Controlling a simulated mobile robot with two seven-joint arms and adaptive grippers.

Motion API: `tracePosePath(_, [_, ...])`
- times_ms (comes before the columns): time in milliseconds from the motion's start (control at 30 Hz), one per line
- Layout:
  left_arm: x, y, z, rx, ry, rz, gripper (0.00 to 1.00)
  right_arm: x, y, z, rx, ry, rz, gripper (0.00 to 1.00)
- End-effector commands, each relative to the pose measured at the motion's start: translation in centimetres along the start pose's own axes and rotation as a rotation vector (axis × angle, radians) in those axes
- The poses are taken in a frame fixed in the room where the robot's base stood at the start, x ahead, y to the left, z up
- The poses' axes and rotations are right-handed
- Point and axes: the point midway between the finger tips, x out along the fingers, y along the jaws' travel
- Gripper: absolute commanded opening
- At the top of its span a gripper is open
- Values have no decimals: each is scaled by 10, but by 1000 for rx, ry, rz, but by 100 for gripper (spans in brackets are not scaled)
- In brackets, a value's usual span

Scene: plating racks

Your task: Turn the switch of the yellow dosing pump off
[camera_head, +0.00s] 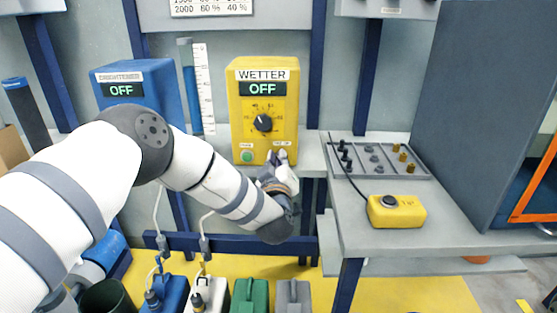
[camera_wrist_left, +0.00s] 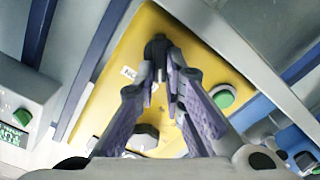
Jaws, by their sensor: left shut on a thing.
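The yellow dosing pump (camera_head: 285,92) is labelled WETTER and its display (camera_head: 263,88) reads OFF. It has a black dial, a green button (camera_head: 247,157) at lower left and a switch at lower right, hidden in the head view by my left gripper (camera_head: 279,158). In the left wrist view, my left gripper (camera_wrist_left: 165,85) is closed around the dark switch (camera_wrist_left: 156,48) on the yellow face (camera_wrist_left: 115,80). The green button (camera_wrist_left: 222,96) is beside the fingers. My right gripper is not in view.
A blue pump (camera_head: 150,78), also reading OFF, stands left of the yellow one. A grey tray (camera_head: 410,175) of small parts and a yellow box with a black button (camera_head: 397,212) are on the bench at right. Several canisters (camera_head: 250,295) stand below.

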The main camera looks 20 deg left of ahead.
Motion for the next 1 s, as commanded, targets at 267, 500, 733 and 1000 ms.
tracePosePath(267, [0,0,1,-2,-2,0,26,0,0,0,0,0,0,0])
tracePosePath(500, [0,0,0,0,-1,0,30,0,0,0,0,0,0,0])
tracePosePath(733, [-24,0,1,1,-6,0,30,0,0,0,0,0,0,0])
tracePosePath(1000, [-95,0,1,0,-5,-1,30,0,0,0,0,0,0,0])
